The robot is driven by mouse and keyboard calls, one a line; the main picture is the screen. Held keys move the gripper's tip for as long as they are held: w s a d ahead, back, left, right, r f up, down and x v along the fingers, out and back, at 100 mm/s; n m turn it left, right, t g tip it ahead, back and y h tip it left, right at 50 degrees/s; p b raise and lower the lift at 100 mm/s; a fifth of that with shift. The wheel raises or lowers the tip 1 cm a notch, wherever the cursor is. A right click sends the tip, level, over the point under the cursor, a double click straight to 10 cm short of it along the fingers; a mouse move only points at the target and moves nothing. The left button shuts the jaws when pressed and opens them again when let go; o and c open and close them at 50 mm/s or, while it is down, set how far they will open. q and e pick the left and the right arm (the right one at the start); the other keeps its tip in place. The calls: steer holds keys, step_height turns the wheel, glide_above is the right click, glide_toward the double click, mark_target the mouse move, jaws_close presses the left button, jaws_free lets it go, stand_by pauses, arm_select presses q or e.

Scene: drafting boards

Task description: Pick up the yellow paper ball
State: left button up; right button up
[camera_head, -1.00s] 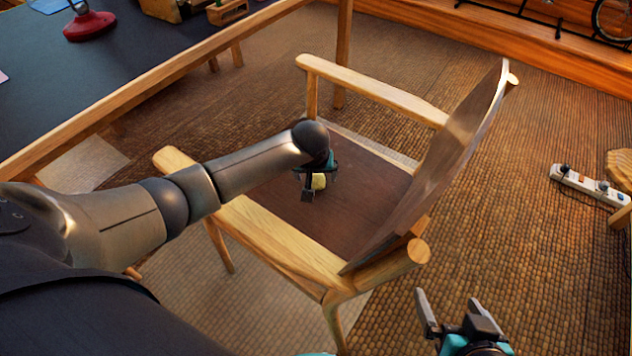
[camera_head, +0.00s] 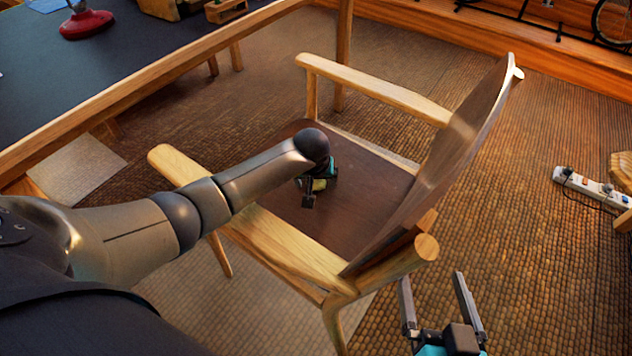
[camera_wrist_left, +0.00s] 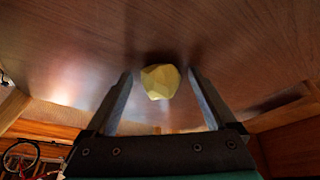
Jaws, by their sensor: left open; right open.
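The yellow paper ball (camera_wrist_left: 160,81) lies on the dark brown chair seat (camera_head: 350,205). In the head view only a small part of the ball (camera_head: 319,185) shows, the rest hidden by my left gripper (camera_head: 318,198). My left gripper is over the seat, pointing down at the ball. In the left wrist view its two fingers (camera_wrist_left: 160,85) are apart, with the ball between and just beyond their tips. Whether they touch it I cannot tell. My right gripper (camera_head: 434,285) is open and empty, low at the right, outside the chair.
The chair's wooden armrests (camera_head: 375,88) and curved backrest (camera_head: 440,165) surround the seat. My left arm passes over the near armrest (camera_head: 270,240). A dark table (camera_head: 120,70) with a red lamp base (camera_head: 88,24) stands at upper left. A power strip (camera_head: 592,187) lies on the floor at right.

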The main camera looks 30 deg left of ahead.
arm_select(q)
steer(key=shift+c, duration=0.3)
steer(key=c, duration=1.3)
